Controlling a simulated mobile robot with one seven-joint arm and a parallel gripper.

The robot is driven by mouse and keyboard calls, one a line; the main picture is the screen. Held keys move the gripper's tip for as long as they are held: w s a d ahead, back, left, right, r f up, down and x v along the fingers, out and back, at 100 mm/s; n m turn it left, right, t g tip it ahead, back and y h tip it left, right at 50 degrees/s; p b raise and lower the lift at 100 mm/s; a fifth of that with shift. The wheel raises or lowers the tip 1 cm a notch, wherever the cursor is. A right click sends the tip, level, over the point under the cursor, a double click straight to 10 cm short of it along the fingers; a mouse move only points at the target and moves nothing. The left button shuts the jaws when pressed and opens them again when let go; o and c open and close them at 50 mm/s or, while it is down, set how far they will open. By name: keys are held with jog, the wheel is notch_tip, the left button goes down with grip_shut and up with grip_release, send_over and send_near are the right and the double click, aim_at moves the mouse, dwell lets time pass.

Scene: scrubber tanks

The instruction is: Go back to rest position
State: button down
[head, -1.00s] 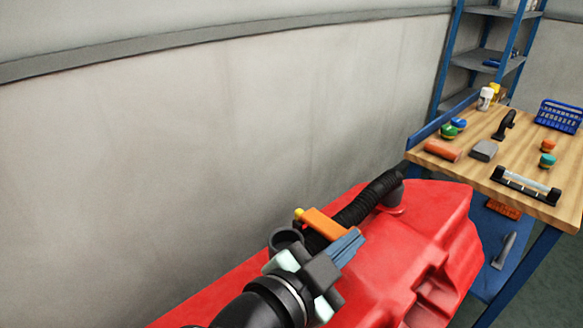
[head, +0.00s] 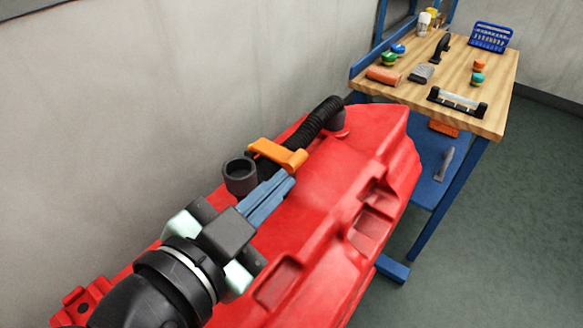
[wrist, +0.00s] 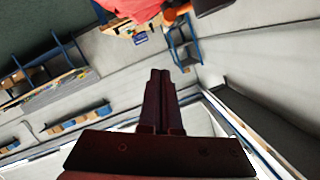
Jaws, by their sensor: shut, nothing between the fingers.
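My gripper (head: 287,182) is in the head view, above the red scrubber tank (head: 375,165). Its blue-grey fingers are together with nothing between them. The fingertips point up and right, close to an orange lever (head: 277,155) and the black ribbed hose (head: 305,130) in the picture; whether they touch is unclear. A dark round port (head: 240,175) shows left of the fingers. In the wrist view my gripper (wrist: 160,72) is dark and its fingers are together, and part of the red tank (wrist: 128,8) shows at the top edge.
A wooden workbench (head: 410,92) with a blue frame stands at the back right. It carries a blue basket (head: 490,37), an orange cylinder (head: 383,76), a black-ended clear tube (head: 457,101) and small parts. A pale wall (head: 150,110) runs along the left. Green floor (head: 540,200) is clear at right.

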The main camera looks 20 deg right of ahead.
jog(key=w+a+r+n+t+y+p, duration=0.2)
jog(key=r+n+t+p, duration=0.1)
jog(key=r, duration=0.5)
jog(key=w+a+r+n+t+y+p, duration=0.2)
jog(key=r+n+t, duration=0.15)
jog(key=r, duration=0.45)
jog(key=w+a+r+n+t+y+p, duration=0.1)
jog(key=w+r+n+t+y+p, duration=0.2)
jog(key=r, duration=0.5)
jog(key=s+a+r+n+t+y+p, duration=0.1)
jog(key=s+r+n+t+y+p, duration=0.1)
jog(key=r, duration=0.7)
jog(key=s+a+r+n+t+y+p, duration=0.1)
jog(key=s+a+r+n+t+y, duration=0.1)
jog(key=r, duration=0.7)
jog(key=s+n+t+y, duration=0.1)
jog(key=s+n+t, duration=0.1)
jog(key=s+t, duration=0.1)
jog(key=shift+r+t+p, duration=0.3)
jog(key=shift+t+p, duration=0.1)
jog(key=shift+t, duration=0.05)
